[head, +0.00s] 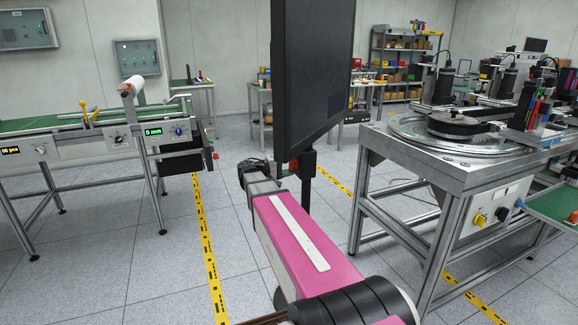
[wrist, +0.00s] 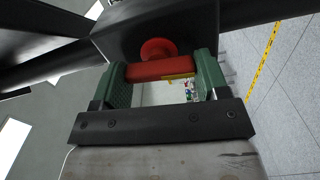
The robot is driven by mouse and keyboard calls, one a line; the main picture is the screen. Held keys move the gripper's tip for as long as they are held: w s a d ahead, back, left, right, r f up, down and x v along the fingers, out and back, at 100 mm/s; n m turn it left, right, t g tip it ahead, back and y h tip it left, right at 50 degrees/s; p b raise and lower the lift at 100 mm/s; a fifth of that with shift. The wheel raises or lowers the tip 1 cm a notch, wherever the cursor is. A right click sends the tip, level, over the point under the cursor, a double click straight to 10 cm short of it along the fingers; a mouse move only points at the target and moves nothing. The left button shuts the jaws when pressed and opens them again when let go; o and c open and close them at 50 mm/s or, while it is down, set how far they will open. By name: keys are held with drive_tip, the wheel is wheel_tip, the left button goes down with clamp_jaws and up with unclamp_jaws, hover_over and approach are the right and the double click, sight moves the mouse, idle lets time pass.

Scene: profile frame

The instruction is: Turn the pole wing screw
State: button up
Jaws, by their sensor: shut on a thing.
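The red wing screw (wrist: 152,70) is in the wrist view, with a round red knob on top of a wide red bar and a small yellow mark on the bar. It sits at a black pole clamp (wrist: 150,28). My gripper (wrist: 162,66) has its green fingers on both ends of the bar, shut on it. In the head view, the black pole (head: 306,178) stands below a large dark monitor (head: 315,70). A small red part (head: 293,165) shows beside the pole. My gripper's fingers are not clearly seen there.
The monitor stands close above my arm. A metal-framed machine table (head: 385,145) with a round plate is at right. A green conveyor (head: 60,125) is at left. Tiled floor with yellow-black tape (head: 207,245) lies open between them.

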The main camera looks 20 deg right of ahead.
idle(0.5)
drive_tip(key=o, duration=0.9)
drive_tip(key=shift+o, duration=0.2)
drive_tip(key=a, duration=1.1)
drive_tip(key=shift+s, duration=0.15)
drive_tip(key=s+d+f+n+y, duration=0.15)
drive_tip(key=s+f+y, duration=0.3)
drive_tip(key=f, duration=0.45)
drive_tip(key=s+a+f+y, duration=0.4)
drive_tip(key=s+f+y, duration=0.2)
drive_tip(key=f, duration=0.3)
drive_tip(key=s+a+f+y, duration=0.4)
drive_tip(key=s+f+y, duration=0.3)
drive_tip(key=s+f, duration=0.1)
drive_tip(key=shift+a+f+m, duration=0.2)
drive_tip(key=shift+f+m, duration=0.15)
